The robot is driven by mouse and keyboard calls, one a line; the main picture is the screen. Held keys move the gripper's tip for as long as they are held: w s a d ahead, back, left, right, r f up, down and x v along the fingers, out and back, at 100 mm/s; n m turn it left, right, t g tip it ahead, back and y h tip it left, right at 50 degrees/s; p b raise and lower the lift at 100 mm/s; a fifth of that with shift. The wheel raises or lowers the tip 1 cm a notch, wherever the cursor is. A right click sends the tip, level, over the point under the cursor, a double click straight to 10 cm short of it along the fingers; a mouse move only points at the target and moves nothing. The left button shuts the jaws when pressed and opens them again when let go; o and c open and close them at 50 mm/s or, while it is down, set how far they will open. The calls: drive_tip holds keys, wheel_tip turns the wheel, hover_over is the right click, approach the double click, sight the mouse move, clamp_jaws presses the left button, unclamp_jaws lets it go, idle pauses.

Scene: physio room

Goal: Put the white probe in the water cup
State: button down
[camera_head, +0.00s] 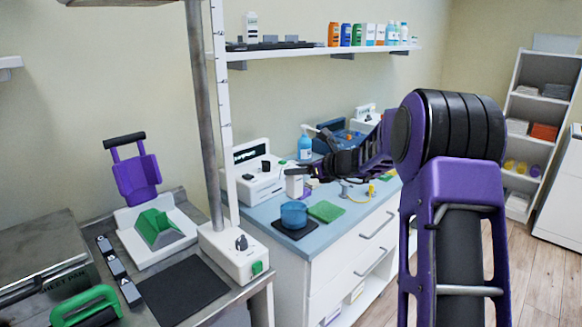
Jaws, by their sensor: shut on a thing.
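My gripper (297,172) reaches in from the right over the blue-topped counter. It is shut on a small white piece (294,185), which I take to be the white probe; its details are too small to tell. The piece shows just below the fingers. The blue round cup (293,214) stands upright on a dark square mat (294,232), below the gripper in the picture. Whether the probe is straight above the cup or behind it, I cannot tell. The cup's inside is hardly visible.
A green pad (326,211) lies right of the cup. A white device (258,179) and a blue pump bottle (304,146) stand behind. A metal post (204,110) rises at the left. A metal side table (215,301) holds more equipment.

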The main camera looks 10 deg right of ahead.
sight(299, 191)
drive_tip(key=shift+f+b, duration=2.1)
drive_tip(key=shift+f, duration=0.4)
drive_tip(key=shift+f+b, duration=0.4)
drive_tip(key=shift+f, duration=0.3)
drive_tip(key=shift+f, duration=0.35)
drive_tip(key=shift+c, duration=1.4)
unclamp_jaws()
drive_tip(key=p+v, duration=0.1)
drive_tip(key=v, duration=1.6)
drive_tip(key=shift+s+p, duration=0.2)
drive_tip(key=shift+p, duration=0.2)
